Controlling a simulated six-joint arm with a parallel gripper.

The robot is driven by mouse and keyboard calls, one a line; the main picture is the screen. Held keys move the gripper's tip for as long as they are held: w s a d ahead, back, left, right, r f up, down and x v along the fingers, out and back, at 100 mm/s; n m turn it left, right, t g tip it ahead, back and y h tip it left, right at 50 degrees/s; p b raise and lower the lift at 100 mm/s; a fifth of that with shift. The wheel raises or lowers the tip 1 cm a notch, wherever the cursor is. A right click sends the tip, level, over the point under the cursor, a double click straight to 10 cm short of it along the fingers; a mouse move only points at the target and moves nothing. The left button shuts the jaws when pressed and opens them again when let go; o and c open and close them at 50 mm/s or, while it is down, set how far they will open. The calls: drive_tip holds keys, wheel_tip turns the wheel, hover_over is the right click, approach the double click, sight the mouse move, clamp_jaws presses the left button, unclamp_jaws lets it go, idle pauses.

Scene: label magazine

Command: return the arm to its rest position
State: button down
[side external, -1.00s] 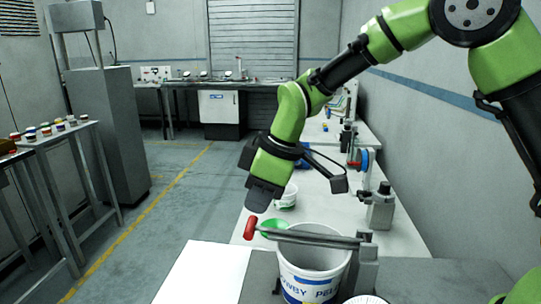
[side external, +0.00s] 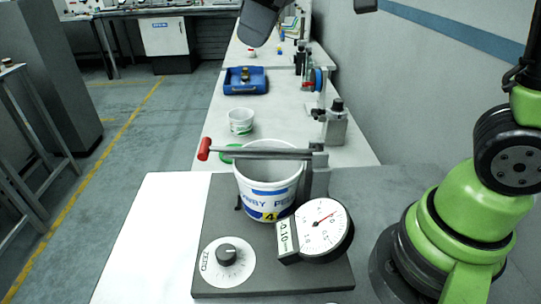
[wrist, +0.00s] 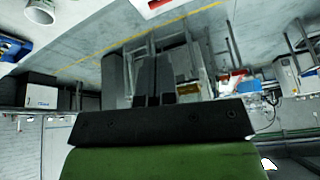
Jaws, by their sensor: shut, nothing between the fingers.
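My gripper (side external: 256,38) is at the top edge of the side view, dark grey and pointing down. It is high up and well clear of the bench; most of the arm above it is out of frame. In the wrist view its two dark fingers (wrist: 155,78) lie side by side, shut with nothing between them. My green base and lower arm stand at the right of the side view.
A white bucket (side external: 268,200) stands on a dark stand under a bar with a red-ended handle (side external: 204,149). A dial gauge (side external: 322,228) and a knob (side external: 227,254) are in front. A small white tub (side external: 241,122) and blue tray (side external: 245,80) are behind.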

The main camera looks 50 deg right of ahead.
drive_tip(key=s+d+f+m+t, duration=0.1)
drive_tip(key=s+d+m, duration=0.1)
drive_tip(key=s+m, duration=0.3)
drive_tip(key=s+d+f+m+t, duration=0.1)
drive_tip(key=s+m, duration=0.4)
drive_tip(key=s, duration=0.5)
drive_tip(key=shift+s+d+t+h, duration=0.2)
drive_tip(key=shift+d+t+h, duration=0.2)
drive_tip(key=shift+d+t, duration=0.5)
